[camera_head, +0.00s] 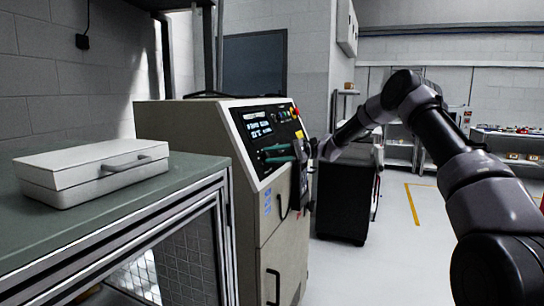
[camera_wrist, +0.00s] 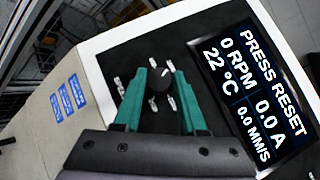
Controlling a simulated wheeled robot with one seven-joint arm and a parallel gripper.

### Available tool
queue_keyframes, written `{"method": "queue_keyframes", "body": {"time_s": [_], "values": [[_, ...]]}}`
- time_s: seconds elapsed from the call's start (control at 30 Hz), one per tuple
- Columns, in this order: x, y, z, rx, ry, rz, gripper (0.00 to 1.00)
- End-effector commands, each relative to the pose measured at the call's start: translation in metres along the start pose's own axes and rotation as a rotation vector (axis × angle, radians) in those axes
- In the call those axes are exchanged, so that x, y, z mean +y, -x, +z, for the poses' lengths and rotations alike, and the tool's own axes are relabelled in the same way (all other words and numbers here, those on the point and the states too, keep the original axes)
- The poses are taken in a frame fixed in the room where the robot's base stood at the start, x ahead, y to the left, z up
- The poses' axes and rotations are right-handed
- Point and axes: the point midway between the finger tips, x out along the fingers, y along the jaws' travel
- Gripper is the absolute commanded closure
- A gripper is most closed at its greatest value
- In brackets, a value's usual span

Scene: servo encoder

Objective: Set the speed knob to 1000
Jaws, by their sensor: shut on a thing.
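The speed knob (camera_wrist: 158,80) is a round black knob with a white pointer mark, on the dark panel in the wrist view. White marks stand around it. My gripper (camera_wrist: 160,76) has green fingers, one on each side of the knob, and is shut on it. The display (camera_wrist: 252,95) to the right reads PRESS RESET, 0 RPM, 0.0 A, 22 °C and 0.0 MM/S. In the head view my gripper (camera_head: 279,153) is at the sloped panel of the beige machine (camera_head: 190,125); the knob is hidden there. The display (camera_head: 259,124) shows above the gripper.
Red and yellow buttons (camera_head: 296,123) sit at the panel's right edge. A green-topped bench (camera_head: 100,225) with a white case (camera_head: 95,170) stands at left. A black cabinet (camera_head: 343,200) stands behind the machine. Open floor lies to the right.

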Motion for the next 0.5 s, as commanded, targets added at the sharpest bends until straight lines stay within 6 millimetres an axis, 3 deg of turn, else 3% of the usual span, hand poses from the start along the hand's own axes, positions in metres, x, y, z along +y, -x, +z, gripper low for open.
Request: {"method": "queue_keyframes", "body": {"time_s": [0.1,0.13,0.2,0.5], "values": [[0.0004,0.0008,-0.0007,0.002,0.0,0.0,1.0],[0.0004,0.0008,-0.0006,0.002,0.0,0.0,0.48],[0.0004,0.0007,-0.0006,0.002,0.0,0.001,0.3],[0.0002,0.0011,-0.0003,0.001,0.001,0.001,0.3]]}}
